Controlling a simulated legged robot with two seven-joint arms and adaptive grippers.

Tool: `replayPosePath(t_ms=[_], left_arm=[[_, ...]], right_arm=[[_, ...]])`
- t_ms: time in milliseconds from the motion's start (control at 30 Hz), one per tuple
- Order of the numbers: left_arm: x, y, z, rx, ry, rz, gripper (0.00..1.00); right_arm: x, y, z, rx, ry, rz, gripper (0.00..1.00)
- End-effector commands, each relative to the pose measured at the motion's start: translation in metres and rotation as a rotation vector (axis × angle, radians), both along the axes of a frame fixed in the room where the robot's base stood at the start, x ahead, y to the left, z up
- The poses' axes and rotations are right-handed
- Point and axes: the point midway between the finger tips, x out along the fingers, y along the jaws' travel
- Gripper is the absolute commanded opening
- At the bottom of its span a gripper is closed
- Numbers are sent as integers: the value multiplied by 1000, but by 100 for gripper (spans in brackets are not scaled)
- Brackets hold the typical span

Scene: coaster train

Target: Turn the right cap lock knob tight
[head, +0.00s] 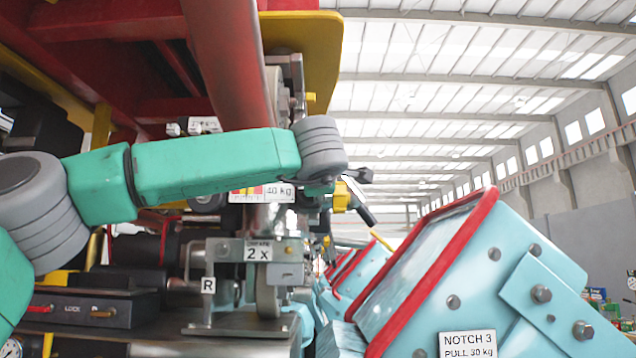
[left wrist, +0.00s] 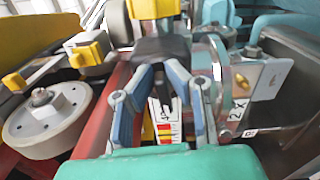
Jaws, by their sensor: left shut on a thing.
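My left arm comes in from the left in the head view, and my left gripper (head: 352,186) is at its end beside the red column, partly hidden by the grey wrist joint. In the left wrist view, the blue-grey fingers of my left gripper (left wrist: 163,68) close on a dark block-like knob (left wrist: 163,47). I cannot tell from the frames whether this is the right cap lock knob, nor how tight it is. A yellow part (left wrist: 153,9) is just beyond it. My right gripper is not in view.
A mechanism labelled 2 X (head: 258,251) and a plate marked R (head: 208,285) stand below my arm. A black LOCK box (head: 90,306) is at lower left. Light-blue train cars with red trim (head: 430,270) stand at right. The left wrist view shows a grey wheel (left wrist: 45,118) at left.

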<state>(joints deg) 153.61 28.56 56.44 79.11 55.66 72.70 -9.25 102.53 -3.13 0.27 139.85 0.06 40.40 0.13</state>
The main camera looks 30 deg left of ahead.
Motion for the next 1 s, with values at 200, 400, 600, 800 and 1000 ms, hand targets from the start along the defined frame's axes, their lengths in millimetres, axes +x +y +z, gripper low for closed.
replayPosePath(t_ms=[200, 400, 600, 800, 1000], left_arm=[[2, -1, -6, 82, 58, -1, 0], [2, -1, -7, 116, 81, -1, 0], [2, -1, -8, 123, 86, -1, 0], [2, -1, -9, 122, 86, -2, 0], [2, -1, -8, 122, 84, -2, 31]], right_arm=[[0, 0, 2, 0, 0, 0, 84], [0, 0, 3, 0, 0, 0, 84], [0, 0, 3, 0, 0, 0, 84], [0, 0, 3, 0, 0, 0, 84], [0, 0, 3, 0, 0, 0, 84]])
